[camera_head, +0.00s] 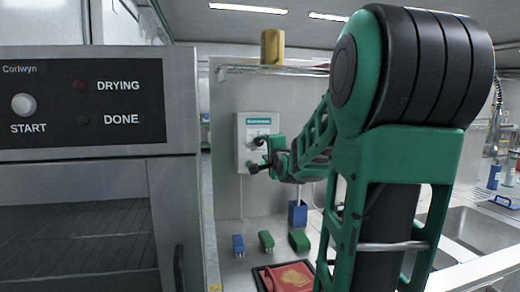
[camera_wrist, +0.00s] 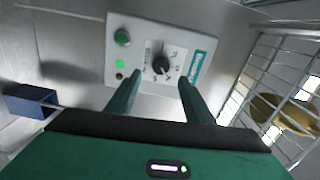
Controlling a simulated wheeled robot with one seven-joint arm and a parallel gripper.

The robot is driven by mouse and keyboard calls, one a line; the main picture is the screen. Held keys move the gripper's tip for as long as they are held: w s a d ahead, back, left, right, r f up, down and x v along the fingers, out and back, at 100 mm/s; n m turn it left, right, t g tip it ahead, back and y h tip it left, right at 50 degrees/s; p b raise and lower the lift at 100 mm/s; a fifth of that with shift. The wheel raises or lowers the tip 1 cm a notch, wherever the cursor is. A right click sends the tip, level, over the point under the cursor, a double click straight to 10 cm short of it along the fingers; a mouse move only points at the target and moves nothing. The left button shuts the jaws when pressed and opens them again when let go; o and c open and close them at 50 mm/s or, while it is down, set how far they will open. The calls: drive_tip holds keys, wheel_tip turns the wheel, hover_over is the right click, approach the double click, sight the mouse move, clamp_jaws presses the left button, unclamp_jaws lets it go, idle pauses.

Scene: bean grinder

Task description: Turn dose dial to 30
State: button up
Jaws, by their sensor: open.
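The dose dial (camera_wrist: 161,65) is a black round knob on a white scale plate, on a pale control box (camera_wrist: 115,47) fixed to the steel wall. The box also shows in the head view (camera_head: 243,130), partly covered by my arm. My gripper (camera_wrist: 157,82) is open. Its two green fingers point at the box, one on either side of the dial's lower part in the wrist view, and look apart from the knob. The scale numbers are too small to read.
A drying cabinet (camera_head: 80,150) stands close at left. Below the box are a blue holder (camera_head: 297,213), blue and green brushes (camera_head: 299,240) and a red tray (camera_head: 290,277). A wire rack (camera_wrist: 262,62) is right of the box in the wrist view. A sink (camera_head: 480,232) lies right.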

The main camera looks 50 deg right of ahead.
drive_tip(key=shift+v, duration=1.75)
drive_tip(key=shift+f, duration=0.1)
drive_tip(key=s+a+f+n+g+y, duration=0.35)
drive_tip(key=a+f+n, duration=0.2)
drive_tip(key=f, duration=0.35)
drive_tip(key=s+a+f+n+g+y, duration=0.2)
drive_tip(key=s+a+f+n+g, duration=0.3)
drive_tip(key=f, duration=0.4)
drive_tip(key=s+a+f+n+g+y, duration=0.2)
drive_tip(key=s+a, duration=0.4)
drive_tip(key=s, duration=0.3)
drive_tip(key=s+a+f+n+g+y, duration=0.2)
drive_tip(key=s+a+f+n+g, duration=0.2)
drive_tip(key=s, duration=0.5)
drive_tip(key=shift+s+a+f+g, duration=0.4)
drive_tip(key=shift+a+f, duration=0.2)
drive_tip(key=shift+a, duration=0.5)
drive_tip(key=shift+n, duration=0.25)
